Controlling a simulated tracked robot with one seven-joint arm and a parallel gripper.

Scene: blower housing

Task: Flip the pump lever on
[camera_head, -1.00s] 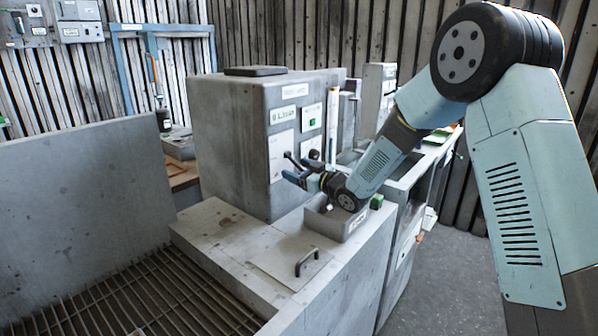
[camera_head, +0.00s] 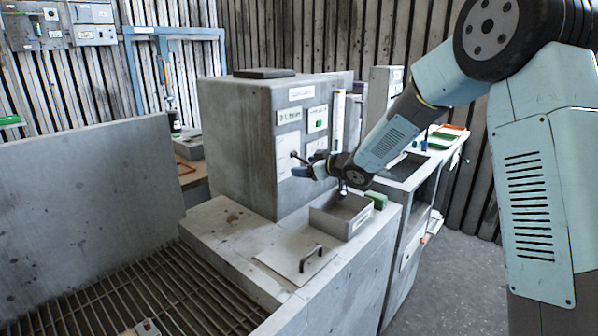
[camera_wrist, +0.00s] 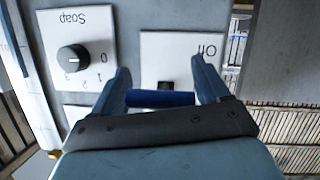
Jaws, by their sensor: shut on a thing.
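My gripper (camera_wrist: 163,92) is shut on a blue bar-shaped handle (camera_wrist: 160,98), which lies crosswise between its two fingers in the wrist view. Behind the bar is a white plate (camera_wrist: 185,50) with a black slot or stem and a word that appears upside down, perhaps "Off". In the head view my gripper (camera_head: 303,172) is at the front of the grey machine housing (camera_head: 237,150). A dark lever (camera_head: 296,156) sticks out of the panel just above it. The handle's contact with the fingers is partly hidden.
A "Soap" dial (camera_wrist: 73,58) sits beside the plate. A green indicator (camera_head: 318,125) is higher on the panel. Below my arm are an open grey box (camera_head: 342,218), a green block (camera_head: 377,199) and a hatch handle (camera_head: 311,259). A grating (camera_head: 150,290) lies at the lower left.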

